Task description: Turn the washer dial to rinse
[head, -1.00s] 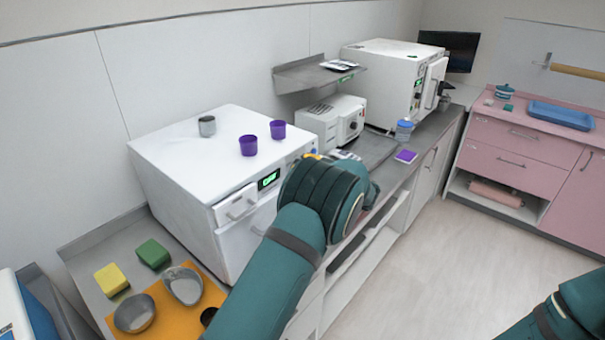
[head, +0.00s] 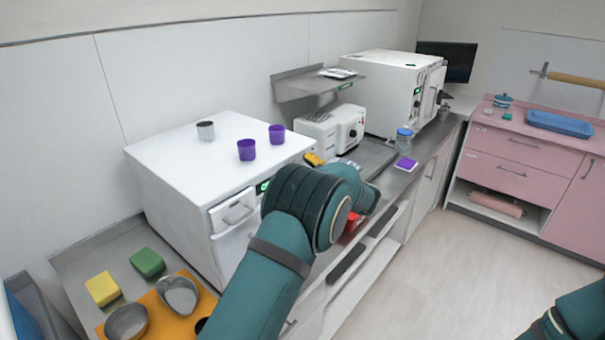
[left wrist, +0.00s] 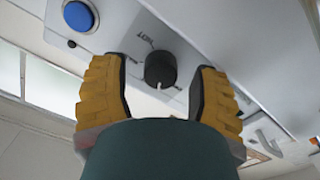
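The washer (head: 205,170) is the white box unit on the left part of the counter. Its dial is hidden behind my left arm in the head view. In the left wrist view the dial (left wrist: 160,69) is a round black knob with a white pointer mark towards the bottom of the picture. My right gripper is out of view.
A blue button (left wrist: 78,16) sits near the dial. Two purple cups (head: 246,149) and a grey cup (head: 206,130) stand on the washer. A smaller white device (head: 349,128) stands to its right. Bowls (head: 177,294) lie on an orange mat at front left. The floor at right is clear.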

